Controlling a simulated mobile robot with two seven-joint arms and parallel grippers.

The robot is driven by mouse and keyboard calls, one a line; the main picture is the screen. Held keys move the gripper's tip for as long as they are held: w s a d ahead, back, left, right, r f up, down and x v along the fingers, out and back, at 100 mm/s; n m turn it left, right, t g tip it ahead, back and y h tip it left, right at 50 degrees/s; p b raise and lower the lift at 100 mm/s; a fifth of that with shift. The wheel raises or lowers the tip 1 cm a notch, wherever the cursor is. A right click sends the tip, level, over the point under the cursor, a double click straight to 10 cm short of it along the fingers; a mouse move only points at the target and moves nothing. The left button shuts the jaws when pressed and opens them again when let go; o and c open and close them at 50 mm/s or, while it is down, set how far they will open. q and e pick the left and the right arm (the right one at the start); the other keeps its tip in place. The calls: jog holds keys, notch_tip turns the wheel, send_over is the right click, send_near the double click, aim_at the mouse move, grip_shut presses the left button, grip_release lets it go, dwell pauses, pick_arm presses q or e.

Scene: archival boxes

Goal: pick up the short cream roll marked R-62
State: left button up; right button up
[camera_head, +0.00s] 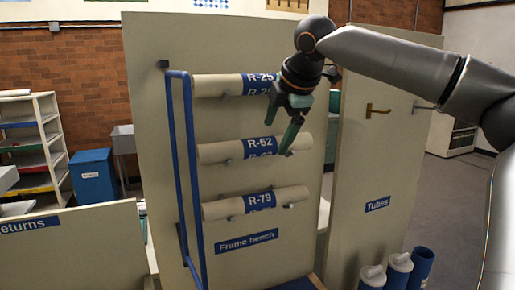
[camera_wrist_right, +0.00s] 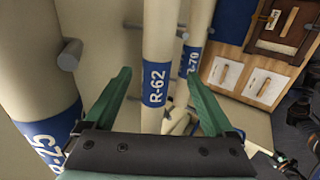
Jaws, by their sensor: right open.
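The cream roll marked R-62 (camera_head: 222,152) lies level on pegs in the middle of the upright panel, with a blue label band. It also shows in the wrist view (camera_wrist_right: 160,42), running between the fingers of my right gripper. My right gripper (camera_head: 279,136) is open at the right part of this roll, in front of its label end; in the wrist view the fingers (camera_wrist_right: 157,74) stand on either side of the roll, apart from it. I cannot tell how deep the roll sits between them. My left gripper is not in view.
Roll R-25 (camera_head: 215,86) is above and roll R-70 (camera_head: 222,209) below, both on pegs. A blue upright frame (camera_head: 178,170) stands at the panel's left.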

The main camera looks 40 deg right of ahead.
aim_at(271, 140)
jog(key=x, duration=0.5)
jog(key=shift+w+r, duration=0.1)
jog(key=shift+w, duration=0.15)
grip_shut()
dwell(0.4)
